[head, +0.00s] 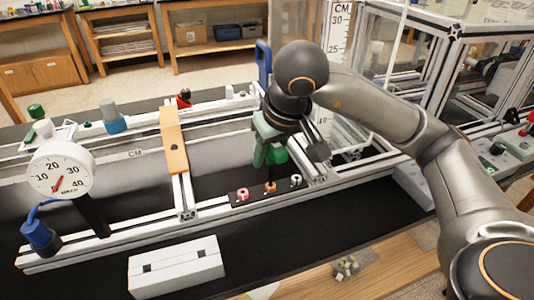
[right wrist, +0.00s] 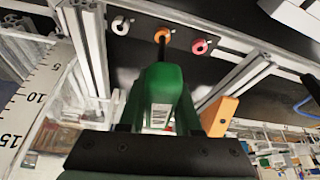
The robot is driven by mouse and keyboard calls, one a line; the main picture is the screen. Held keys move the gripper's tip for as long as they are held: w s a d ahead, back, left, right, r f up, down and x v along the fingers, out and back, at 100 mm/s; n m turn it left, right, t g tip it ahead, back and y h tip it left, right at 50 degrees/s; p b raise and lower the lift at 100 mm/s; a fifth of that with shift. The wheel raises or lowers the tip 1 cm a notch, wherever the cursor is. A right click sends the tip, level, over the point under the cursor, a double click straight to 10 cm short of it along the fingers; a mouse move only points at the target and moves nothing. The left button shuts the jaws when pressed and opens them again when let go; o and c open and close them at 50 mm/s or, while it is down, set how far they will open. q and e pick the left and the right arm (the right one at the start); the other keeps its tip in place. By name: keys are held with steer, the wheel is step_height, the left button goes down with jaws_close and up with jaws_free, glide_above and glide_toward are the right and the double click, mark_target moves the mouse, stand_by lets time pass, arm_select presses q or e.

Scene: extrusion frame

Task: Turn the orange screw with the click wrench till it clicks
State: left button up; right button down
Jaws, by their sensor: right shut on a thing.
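The click wrench (head: 277,155) has a green body and a dark shaft. My right gripper (head: 266,146) is shut on it and holds it above the screw plate, shaft pointing down. In the right wrist view the green wrench (right wrist: 163,90) fills the middle, between the fingers. Its shaft tip meets the orange screw (right wrist: 162,34); in the head view the orange screw (head: 270,188) sits right below the wrench. I cannot tell how deep the tip sits in the screw head. My left gripper is not in view.
A pink screw (head: 243,194) and a white screw (head: 296,180) flank the orange one on the black plate. Aluminium rails and an orange crossbar (head: 174,140) frame it. A round dial gauge (head: 62,170) stands left. A white block (head: 176,266) lies in front.

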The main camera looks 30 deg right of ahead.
steer(key=shift+f, duration=0.1)
steer(key=shift+s+m+h, duration=0.1)
steer(key=shift+m+h, duration=0.2)
steer(key=shift+m, duration=0.5)
steer(key=shift+d+m+h, duration=0.1)
steer(key=shift+m+h, duration=0.2)
steer(key=shift+m, duration=0.4)
steer(key=shift+d+m+g+h, duration=0.1)
steer(key=shift+m+g+h, duration=0.2)
steer(key=shift+m, duration=0.5)
steer(key=shift+f, duration=0.15)
